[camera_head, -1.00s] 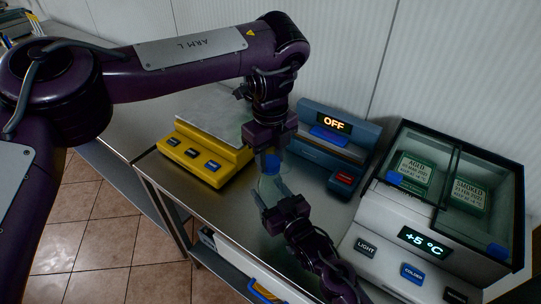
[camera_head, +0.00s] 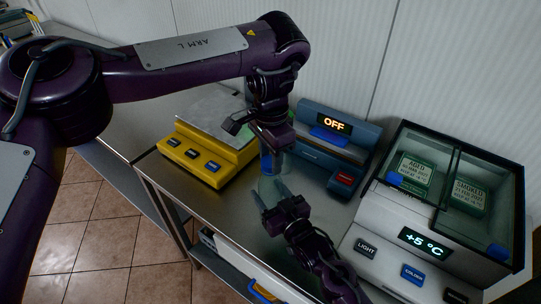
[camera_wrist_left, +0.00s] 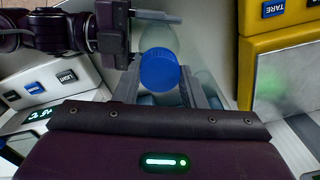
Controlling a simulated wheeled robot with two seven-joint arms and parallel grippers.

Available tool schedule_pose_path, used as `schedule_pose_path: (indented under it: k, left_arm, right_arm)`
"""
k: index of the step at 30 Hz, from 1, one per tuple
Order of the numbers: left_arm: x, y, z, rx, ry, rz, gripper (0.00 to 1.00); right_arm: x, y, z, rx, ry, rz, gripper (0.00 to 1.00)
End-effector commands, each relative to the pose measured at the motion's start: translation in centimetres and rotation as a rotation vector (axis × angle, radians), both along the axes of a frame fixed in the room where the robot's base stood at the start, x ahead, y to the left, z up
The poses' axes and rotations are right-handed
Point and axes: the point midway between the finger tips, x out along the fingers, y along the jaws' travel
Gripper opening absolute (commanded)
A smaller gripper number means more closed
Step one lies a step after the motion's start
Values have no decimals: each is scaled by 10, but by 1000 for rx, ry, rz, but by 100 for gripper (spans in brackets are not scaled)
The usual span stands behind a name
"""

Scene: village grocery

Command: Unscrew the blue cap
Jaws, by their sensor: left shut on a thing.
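The blue cap (camera_wrist_left: 159,69) sits between the two fingers of my left gripper (camera_wrist_left: 160,90), which is shut on it. In the head view this gripper (camera_head: 271,160) comes from above and covers most of the cap. The cap tops a clear bottle (camera_wrist_left: 178,42), which stands upright on the metal counter and also shows in the head view (camera_head: 267,186). My right gripper (camera_head: 270,193) is low at the bottle, its fingers spread to either side. I cannot tell whether they touch the bottle. Its palm shows at upper left in the wrist view.
A yellow scale (camera_head: 195,166) stands left of the bottle. A blue-grey device reading OFF (camera_head: 333,124) stands behind right. A glass-topped cooler (camera_head: 372,215) fills the right side. The metal counter (camera_head: 203,204) is bare in front of the scale.

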Motion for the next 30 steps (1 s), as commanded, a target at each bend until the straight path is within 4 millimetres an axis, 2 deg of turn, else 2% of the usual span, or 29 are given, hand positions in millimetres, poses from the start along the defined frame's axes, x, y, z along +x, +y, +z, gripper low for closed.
schedule_pose_path:
  k: [13,30]
  left_arm:
    - [0,0,2,0,0,-2,10]
    - [0,0,21,1,-1,-3,10]
  right_arm:
    - [0,0,0,0,0,-1,0]
    - [0,0,0,0,0,-1,0]
